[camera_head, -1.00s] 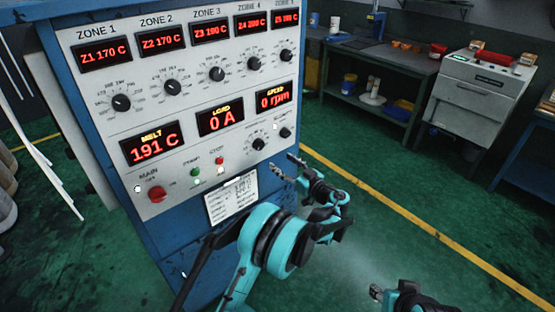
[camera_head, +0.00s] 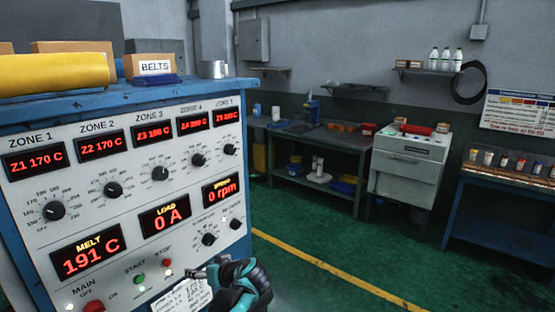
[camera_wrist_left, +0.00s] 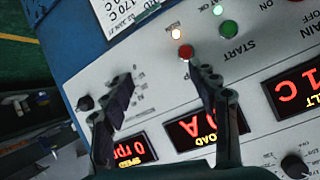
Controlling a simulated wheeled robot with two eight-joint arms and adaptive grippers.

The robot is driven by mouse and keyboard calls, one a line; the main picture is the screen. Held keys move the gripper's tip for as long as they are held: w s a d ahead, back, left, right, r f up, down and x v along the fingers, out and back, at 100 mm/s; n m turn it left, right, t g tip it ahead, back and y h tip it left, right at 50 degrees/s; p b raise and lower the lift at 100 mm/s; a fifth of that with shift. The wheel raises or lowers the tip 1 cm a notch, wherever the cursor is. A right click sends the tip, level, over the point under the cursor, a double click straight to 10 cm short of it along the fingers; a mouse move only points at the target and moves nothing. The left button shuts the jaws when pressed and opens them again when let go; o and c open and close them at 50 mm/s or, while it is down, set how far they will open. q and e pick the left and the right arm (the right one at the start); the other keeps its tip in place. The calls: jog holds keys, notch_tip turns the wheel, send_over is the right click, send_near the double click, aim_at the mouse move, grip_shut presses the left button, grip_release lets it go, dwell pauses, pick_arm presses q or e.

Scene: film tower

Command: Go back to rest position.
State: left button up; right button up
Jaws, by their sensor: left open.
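The control panel (camera_head: 120,215) fills the left of the head view, with zone displays, knobs and a 0 rpm speed display (camera_head: 222,192). My left gripper (camera_head: 204,274) is at the panel's lower right, in front of a white paper label (camera_head: 183,298). In the left wrist view my left gripper (camera_wrist_left: 160,82) has its fingers wide apart with nothing between them. The red stop button (camera_wrist_left: 186,52) shows just past one fingertip; I cannot tell whether they touch. The green start button (camera_wrist_left: 229,28) is beside it. My right gripper is not in view.
A blue cabinet top (camera_head: 190,90) carries a BELTS box (camera_head: 154,68) and a yellow roll (camera_head: 50,74). A dark workbench (camera_head: 320,138) and a grey machine (camera_head: 410,165) stand behind. The green floor (camera_head: 330,245) between is clear.

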pick_arm(q)
jog(key=s+d+f+m+h, duration=0.2)
jog(key=s+m+h, duration=0.1)
jog(key=s, duration=1.1)
jog(key=s+d+f+m+h, duration=0.2)
jog(key=s+h, duration=0.4)
jog(key=s, duration=0.9)
jog(key=shift+s+d+f+m+g, duration=0.2)
jog(key=shift+f+m+g, duration=0.2)
jog(key=shift+f+m, duration=0.25)
